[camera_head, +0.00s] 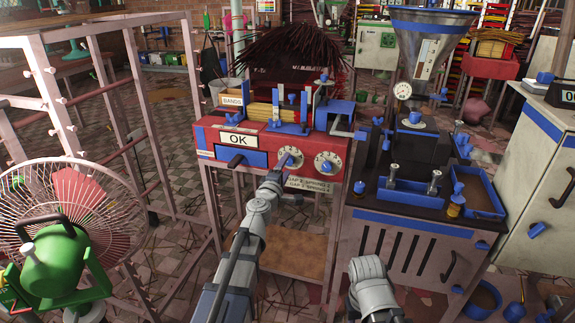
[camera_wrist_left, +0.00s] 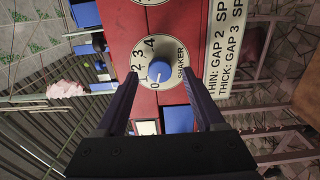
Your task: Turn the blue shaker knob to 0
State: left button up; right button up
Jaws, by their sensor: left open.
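The blue shaker knob (camera_wrist_left: 160,72) sits at the centre of a round white dial (camera_wrist_left: 140,52) marked 0 to 4 and SHAKER. A white mark on the knob appears on the side near the 0, but its exact reading is hard to tell. In the head view this is the left dial (camera_head: 290,157) on the red machine front (camera_head: 218,140). My left gripper (camera_head: 279,177) is in front of it. In the left wrist view its fingers (camera_wrist_left: 161,82) are open, one either side of the knob with gaps. My right gripper is not visible; only part of that arm shows.
A second dial (camera_head: 328,163) is close to the right of the shaker dial. A paper label (camera_head: 309,184) is below. An OK sign (camera_head: 239,139) is to the left. A dark machine with a metal funnel (camera_head: 428,38) stands right. A green fan (camera_head: 62,258) stands at left.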

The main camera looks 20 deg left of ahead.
pick_arm(q)
jog(key=s, duration=0.5)
jog(key=shift+s, duration=0.1)
